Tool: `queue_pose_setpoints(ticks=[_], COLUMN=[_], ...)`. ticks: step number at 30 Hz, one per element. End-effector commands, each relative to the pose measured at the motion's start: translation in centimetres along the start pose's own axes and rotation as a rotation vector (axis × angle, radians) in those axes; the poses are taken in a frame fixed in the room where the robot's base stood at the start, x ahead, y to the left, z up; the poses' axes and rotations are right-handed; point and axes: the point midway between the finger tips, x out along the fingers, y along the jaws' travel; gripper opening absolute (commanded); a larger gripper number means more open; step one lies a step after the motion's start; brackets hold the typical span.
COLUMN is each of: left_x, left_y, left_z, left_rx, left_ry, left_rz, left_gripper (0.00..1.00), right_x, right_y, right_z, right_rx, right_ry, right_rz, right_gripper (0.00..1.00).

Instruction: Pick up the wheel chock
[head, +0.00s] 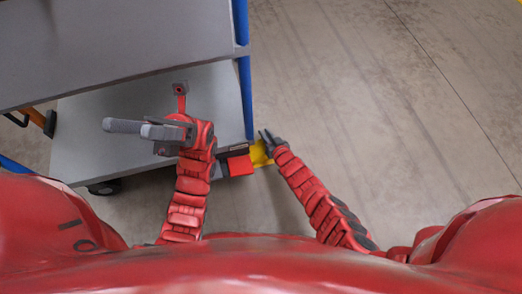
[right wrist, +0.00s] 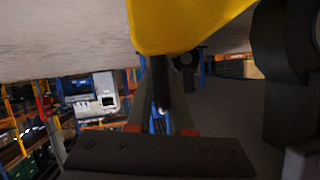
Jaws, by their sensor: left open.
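The wheel chock appears to be the yellow piece (head: 260,154) on the floor by the cart's near right corner. A large yellow surface (right wrist: 185,22) fills the top of the right wrist view, close to the camera. My right gripper (head: 266,137) is right beside the yellow piece and partly covers it; I cannot tell whether its fingers touch it or how far they are apart. My left gripper (head: 138,128) is open and empty, above the cart's lower shelf, with its fingers pointing left.
A grey cart with blue posts (head: 245,95) stands at left, with an upper shelf (head: 110,40) and a lower shelf (head: 90,135). A red block (head: 239,165) sits beside the yellow piece. A dark caster (head: 103,187) shows below. The floor (head: 390,110) at right is clear.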

Motion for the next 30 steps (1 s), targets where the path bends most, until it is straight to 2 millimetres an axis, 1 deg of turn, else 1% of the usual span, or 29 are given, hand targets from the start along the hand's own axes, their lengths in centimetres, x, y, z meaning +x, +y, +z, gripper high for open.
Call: queue_pose_setpoints(ticks=[1, 2, 3, 30], left_x=[0.00, 0.00, 0.00, -0.01], left_y=[0.00, 0.00, 0.00, 0.01], left_z=[0.00, 0.00, 0.00, 0.00], left_rx=[0.000, 0.000, 0.000, 0.000], left_ry=[0.000, 0.000, 0.000, -0.001], left_rz=[0.000, 0.000, 0.000, 0.000], left_gripper=[0.50, 0.50, 0.50, 0.50], right_x=[0.00, 0.00, 0.01, 0.02], right_y=[-0.05, -0.06, -0.07, -0.15], right_z=[0.03, 0.03, 0.02, -0.01], right_rx=[0.000, 0.000, 0.000, 0.002], right_ry=[0.000, 0.000, 0.000, 0.001], right_rz=[-0.001, -0.001, -0.001, -0.002], right_gripper=[0.06, 0.00, 0.00, 0.00])
